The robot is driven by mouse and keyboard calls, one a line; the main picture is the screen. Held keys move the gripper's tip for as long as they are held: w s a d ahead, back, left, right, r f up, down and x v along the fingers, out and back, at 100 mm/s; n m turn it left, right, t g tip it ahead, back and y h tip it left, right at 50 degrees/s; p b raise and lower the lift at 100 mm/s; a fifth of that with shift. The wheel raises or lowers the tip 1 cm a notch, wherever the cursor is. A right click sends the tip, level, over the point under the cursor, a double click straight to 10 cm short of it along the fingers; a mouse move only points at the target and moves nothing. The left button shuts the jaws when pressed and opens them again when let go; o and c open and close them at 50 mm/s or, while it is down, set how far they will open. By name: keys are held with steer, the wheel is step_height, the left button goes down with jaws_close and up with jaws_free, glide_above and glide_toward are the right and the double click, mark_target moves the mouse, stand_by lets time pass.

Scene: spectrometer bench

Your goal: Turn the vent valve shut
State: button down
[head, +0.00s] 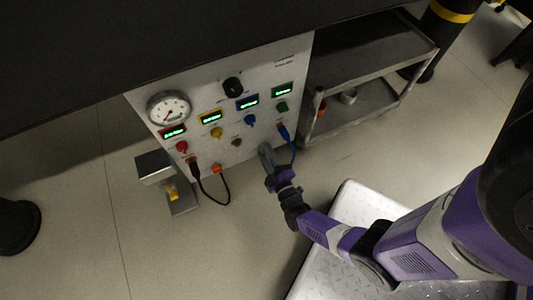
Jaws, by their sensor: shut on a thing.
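The white instrument panel (270,65) stands under the dark bench top. My gripper (265,149) is at the lower right of the panel, with its fingers against the panel's front. It is shut on a small part there, which I take to be the vent valve. The labels are too small to read.
A black cable (212,199) loops at the left. The panel carries a gauge (169,109), a black knob (232,87) and several coloured knobs. A grey cart (365,110) stands right of the panel.

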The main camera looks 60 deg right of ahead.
steer(key=shift+a, duration=0.1)
stand_by(0.5)
steer(key=c, duration=1)
jaws_free()
steer(key=shift+c, duration=0.2)
